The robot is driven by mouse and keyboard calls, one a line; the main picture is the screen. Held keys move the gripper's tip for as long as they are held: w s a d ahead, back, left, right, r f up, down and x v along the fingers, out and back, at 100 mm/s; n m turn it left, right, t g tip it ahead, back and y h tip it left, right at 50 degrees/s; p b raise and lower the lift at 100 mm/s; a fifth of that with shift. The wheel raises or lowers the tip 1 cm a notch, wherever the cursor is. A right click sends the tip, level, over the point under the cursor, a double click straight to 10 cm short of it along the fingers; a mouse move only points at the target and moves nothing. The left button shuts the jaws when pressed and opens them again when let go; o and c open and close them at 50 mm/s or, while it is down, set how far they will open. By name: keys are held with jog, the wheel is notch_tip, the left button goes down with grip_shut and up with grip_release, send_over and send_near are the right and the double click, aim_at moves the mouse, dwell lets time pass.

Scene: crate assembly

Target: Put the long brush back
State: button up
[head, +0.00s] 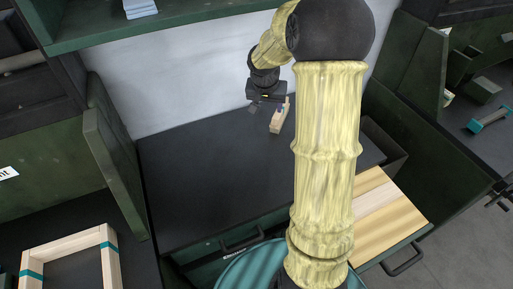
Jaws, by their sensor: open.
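A pale wooden, elongated item (276,123) stands out on the dark worktop, near its back; it may be the long brush, but it is too small to be sure. My gripper (268,103) is open just above and to the left of it, close to its upper end. I cannot tell whether the fingers touch it. My arm covers part of the worktop to the right.
The dark worktop (195,180) is clear to the left. A green shelf (190,20) runs above the back, with a light blue stack (139,8). An open drawer with wooden boards (375,214) is at right. A wooden frame (68,246) lies lower left.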

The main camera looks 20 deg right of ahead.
jog(key=s+a+f+n+y, duration=0.1)
jog(key=s+a+n, duration=0.2)
jog(key=s+a, duration=0.4)
jog(key=s+a+n+y, duration=0.1)
jog(key=s+a+n, duration=0.2)
jog(key=s+a, duration=0.4)
jog(key=s, duration=0.6)
jog(key=shift+s+a+f+n+g, duration=0.2)
jog(key=shift+a+f+n+g, duration=0.1)
jog(key=shift+f, duration=0.1)
jog(key=shift+c, duration=0.4)
jog(key=c, duration=0.3)
